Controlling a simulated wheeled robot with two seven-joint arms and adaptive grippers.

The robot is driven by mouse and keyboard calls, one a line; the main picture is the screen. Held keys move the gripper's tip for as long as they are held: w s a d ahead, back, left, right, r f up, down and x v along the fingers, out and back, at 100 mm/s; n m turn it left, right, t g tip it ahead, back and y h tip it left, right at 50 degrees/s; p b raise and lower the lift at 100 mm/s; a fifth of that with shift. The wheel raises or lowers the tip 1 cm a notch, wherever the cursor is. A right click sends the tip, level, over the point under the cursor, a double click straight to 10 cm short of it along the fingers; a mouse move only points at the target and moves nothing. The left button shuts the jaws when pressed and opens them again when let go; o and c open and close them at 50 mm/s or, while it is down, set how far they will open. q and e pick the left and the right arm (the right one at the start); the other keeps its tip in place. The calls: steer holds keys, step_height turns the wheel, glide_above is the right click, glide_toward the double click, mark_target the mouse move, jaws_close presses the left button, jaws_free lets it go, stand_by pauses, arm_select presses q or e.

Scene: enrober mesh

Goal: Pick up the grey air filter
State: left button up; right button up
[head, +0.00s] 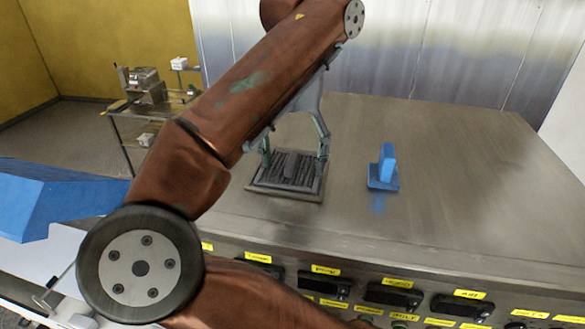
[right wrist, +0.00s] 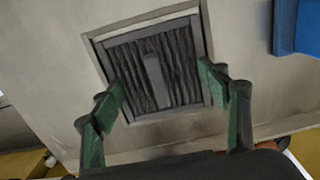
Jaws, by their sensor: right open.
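The grey air filter (head: 284,185) is a flat square panel with dark pleats, a grey frame and a raised bar across its middle. It lies on the metal top of the machine (head: 440,195). In the right wrist view the filter (right wrist: 180,62) fills the upper middle, with the bar (right wrist: 155,80) between my fingers. My right gripper (head: 295,148) is open above the filter, its fingers spread either side of the bar. In the right wrist view its green-padded fingertips (right wrist: 160,85) overlap the filter's near side; I cannot tell whether they touch it. My left gripper is not in view.
A blue block with an upright handle (head: 384,170) stands to the right of the filter, and part of it shows in the right wrist view (right wrist: 297,28). Labelled switches (head: 390,295) line the front panel. A side table (head: 135,125) holds equipment at the left. The right of the top is clear.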

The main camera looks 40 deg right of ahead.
steer(key=shift+s+d+f, duration=0.1)
steer(key=shift+s+f, duration=0.3)
steer(key=c, duration=0.9)
steer(key=shift+w+a, duration=0.15)
steer(key=shift+a, duration=0.05)
jaws_close()
steer(key=shift+w+a, duration=0.3)
steer(key=shift+w, duration=0.05)
steer(key=shift+s+d, duration=0.1)
